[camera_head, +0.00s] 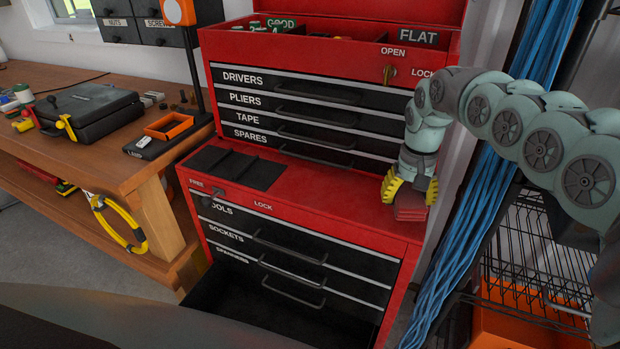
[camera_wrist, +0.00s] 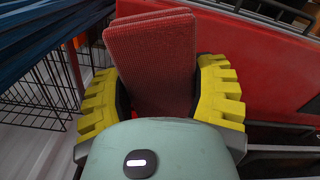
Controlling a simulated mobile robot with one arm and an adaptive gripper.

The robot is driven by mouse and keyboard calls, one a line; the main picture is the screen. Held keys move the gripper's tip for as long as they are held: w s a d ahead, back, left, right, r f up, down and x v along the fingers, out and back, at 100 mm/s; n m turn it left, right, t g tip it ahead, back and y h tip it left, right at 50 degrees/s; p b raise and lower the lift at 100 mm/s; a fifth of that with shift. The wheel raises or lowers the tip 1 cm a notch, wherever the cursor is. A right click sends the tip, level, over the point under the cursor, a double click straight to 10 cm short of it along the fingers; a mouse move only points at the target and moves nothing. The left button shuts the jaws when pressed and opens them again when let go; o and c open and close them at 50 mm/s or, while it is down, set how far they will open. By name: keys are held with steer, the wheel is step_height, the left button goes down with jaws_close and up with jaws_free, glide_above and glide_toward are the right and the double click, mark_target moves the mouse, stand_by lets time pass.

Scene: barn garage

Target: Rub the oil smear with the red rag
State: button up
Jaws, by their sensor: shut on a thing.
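My gripper (camera_head: 410,191) has yellow ribbed fingers and is shut on the red rag (camera_head: 411,212), a folded dark-red cloth. It holds the rag at the right end of the red top of the lower tool chest (camera_head: 335,203). I cannot tell whether the rag touches that surface. In the wrist view the rag (camera_wrist: 150,60) stands between the two yellow fingers of my gripper (camera_wrist: 160,85), with red metal behind it. I cannot make out the oil smear in either view; the rag and gripper cover part of the red top.
The upper chest (camera_head: 300,62) rises behind the red top. A black divided tray (camera_head: 237,167) lies at its left. A low drawer (camera_head: 250,315) stands open in front. Blue cables (camera_head: 470,225) and a wire rack (camera_head: 525,235) are at the right. A wooden workbench (camera_head: 90,150) is at the left.

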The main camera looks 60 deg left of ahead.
steer(key=shift+w+d+r, duration=0.15)
steer(key=shift+w+r, duration=0.25)
steer(key=shift+r, duration=0.1)
